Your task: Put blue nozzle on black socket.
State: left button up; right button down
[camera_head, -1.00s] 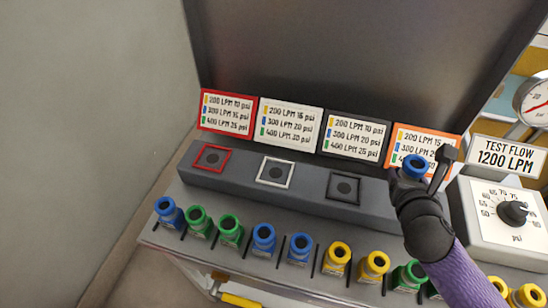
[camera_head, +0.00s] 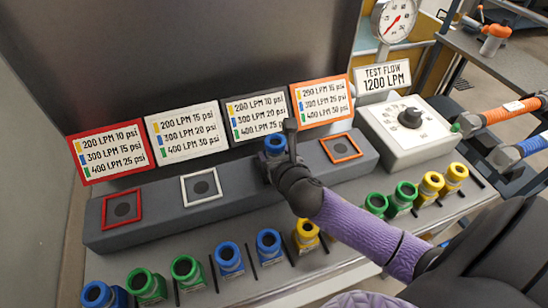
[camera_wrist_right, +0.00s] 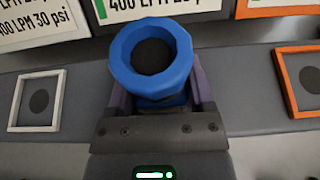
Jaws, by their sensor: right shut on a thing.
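My right gripper (camera_head: 277,148) is shut on a blue nozzle (camera_head: 275,144). The nozzle also shows large and upright between the fingers in the right wrist view (camera_wrist_right: 151,62). The gripper is over the raised grey ledge, between the white-framed socket (camera_head: 201,187) and the orange-framed socket (camera_head: 341,148). The black socket, below the black-framed sign (camera_head: 256,118), is hidden behind my gripper and the nozzle. I cannot tell whether the nozzle touches the ledge. My left gripper is not in view.
The red-framed socket (camera_head: 122,208) is at the ledge's left. Several blue, green and yellow nozzles stand along the front row, such as a green nozzle (camera_head: 187,271). A dial box (camera_head: 411,127) stands at the right, with a gauge (camera_head: 396,19) behind it.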

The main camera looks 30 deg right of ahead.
grip_release()
jog(key=shift+r, duration=0.1)
jog(key=shift+s+a+r, duration=0.1)
jog(key=shift+s+r, duration=0.1)
jog(key=shift+s, duration=0.1)
jog(key=p+v, duration=0.3)
jog(key=v, duration=0.8)
jog(key=shift+p, duration=0.4)
jog(key=shift+s, duration=0.15)
